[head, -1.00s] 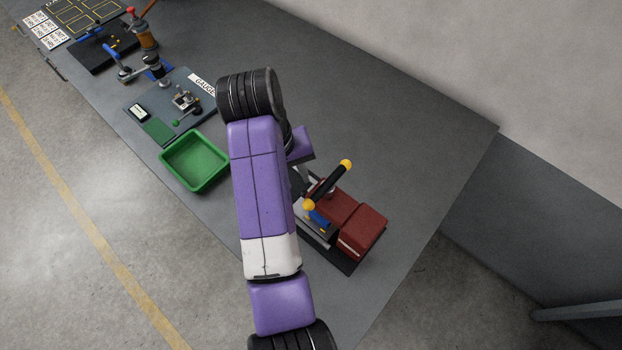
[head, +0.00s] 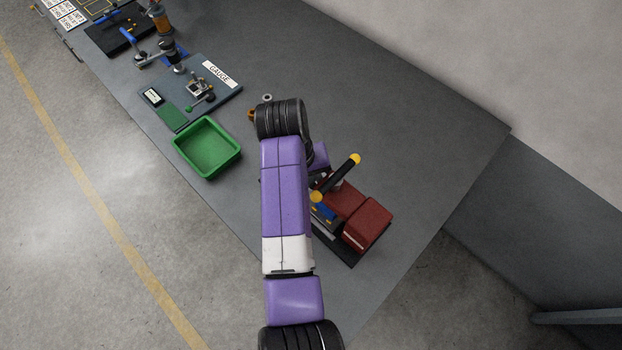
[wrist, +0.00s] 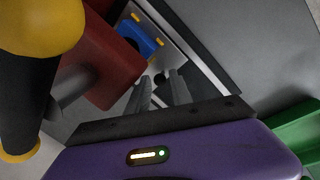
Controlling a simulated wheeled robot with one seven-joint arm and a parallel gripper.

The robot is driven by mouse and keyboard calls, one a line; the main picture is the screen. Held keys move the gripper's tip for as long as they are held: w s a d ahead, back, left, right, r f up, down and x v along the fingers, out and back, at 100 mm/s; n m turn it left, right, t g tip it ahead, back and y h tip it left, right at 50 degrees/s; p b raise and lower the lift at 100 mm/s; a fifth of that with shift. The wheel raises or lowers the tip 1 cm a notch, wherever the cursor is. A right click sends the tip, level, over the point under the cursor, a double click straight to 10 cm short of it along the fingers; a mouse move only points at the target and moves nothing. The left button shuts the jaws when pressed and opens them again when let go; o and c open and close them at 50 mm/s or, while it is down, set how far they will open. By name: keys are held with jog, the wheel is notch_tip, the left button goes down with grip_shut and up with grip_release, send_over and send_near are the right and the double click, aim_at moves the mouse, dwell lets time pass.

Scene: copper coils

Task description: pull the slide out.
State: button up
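The red machine (head: 365,222) stands on a dark base near the table's right end. The slide appears to be its light grey plate with a blue block (wrist: 138,38) and yellow marks; the blue block also shows in the head view (head: 324,211). A small dark knob (wrist: 160,78) sits at the plate's near end. My gripper (wrist: 161,88) is open, its two grey fingers pointing at the plate with the knob between or just beyond their tips; I cannot tell whether they touch it. In the head view my arm hides the fingers and part of the machine.
A black handle with yellow ball ends (head: 336,178) rises beside my gripper, close in the wrist view. A green tray (head: 207,148) and a gauge plate (head: 222,85) lie to the left. The table's far right is clear.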

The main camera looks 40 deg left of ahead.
grip_shut()
dwell(1.3)
